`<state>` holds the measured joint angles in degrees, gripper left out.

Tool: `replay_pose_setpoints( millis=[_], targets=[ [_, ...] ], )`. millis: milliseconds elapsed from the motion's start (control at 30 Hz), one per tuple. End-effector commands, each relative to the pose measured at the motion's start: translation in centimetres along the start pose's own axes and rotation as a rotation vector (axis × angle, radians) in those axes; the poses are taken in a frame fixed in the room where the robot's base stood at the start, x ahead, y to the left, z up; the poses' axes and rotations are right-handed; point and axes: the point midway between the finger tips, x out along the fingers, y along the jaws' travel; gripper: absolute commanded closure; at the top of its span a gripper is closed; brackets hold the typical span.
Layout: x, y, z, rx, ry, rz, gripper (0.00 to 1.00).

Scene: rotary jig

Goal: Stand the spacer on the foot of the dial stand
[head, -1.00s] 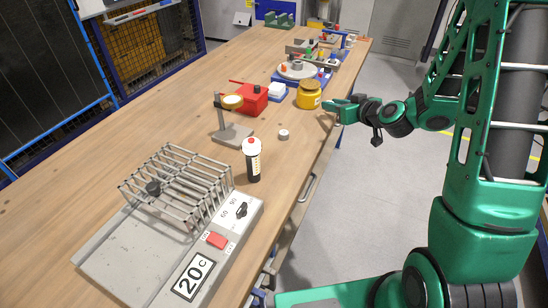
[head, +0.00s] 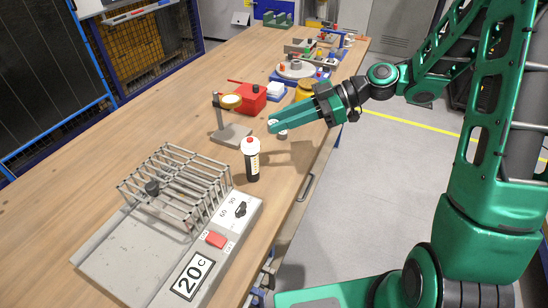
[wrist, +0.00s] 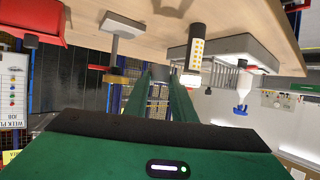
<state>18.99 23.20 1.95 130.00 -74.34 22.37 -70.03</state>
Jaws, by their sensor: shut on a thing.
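The dial stand (head: 228,118) stands upright on the bench, with a yellow-rimmed round dial on top and a flat grey foot (head: 236,136). It also shows in the wrist view, upside down (wrist: 114,48). My gripper (head: 272,126) is over the bench, just right of the foot, with its green fingers pointing left. It is shut on a small pale piece at the fingertips, which I take to be the spacer (head: 272,121). The fingers hide most of it. In the wrist view the fingers (wrist: 163,78) show between the stand and the bottle.
A black bottle with a white top (head: 251,160) stands in front. A red box (head: 250,98) and a yellow jar (head: 304,91) are behind. A wire rack on a heater (head: 178,190) fills the front left.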

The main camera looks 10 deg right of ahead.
Motion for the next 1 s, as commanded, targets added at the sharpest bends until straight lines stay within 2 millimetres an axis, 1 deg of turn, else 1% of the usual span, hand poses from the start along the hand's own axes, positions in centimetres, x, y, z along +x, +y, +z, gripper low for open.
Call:
replay_pose_setpoints(
  millis=[67,200,333,567,800,1000],
  targets=[
    [0.3,-0.2,0.6,-0.002,0.001,-0.013,1.0],
    [1.2,-0.3,2.9,0.0,0.002,-0.017,1.0],
    [2.0,-0.3,4.7,0.0,0.001,-0.015,1.0],
    [2.6,-0.3,6.1,-0.002,0.002,-0.013,1.0],
    [3.6,-0.3,8.9,0.001,0.001,-0.013,1.0],
    [3.7,-0.3,9.1,-0.003,0.0,-0.011,1.0]
  ],
)
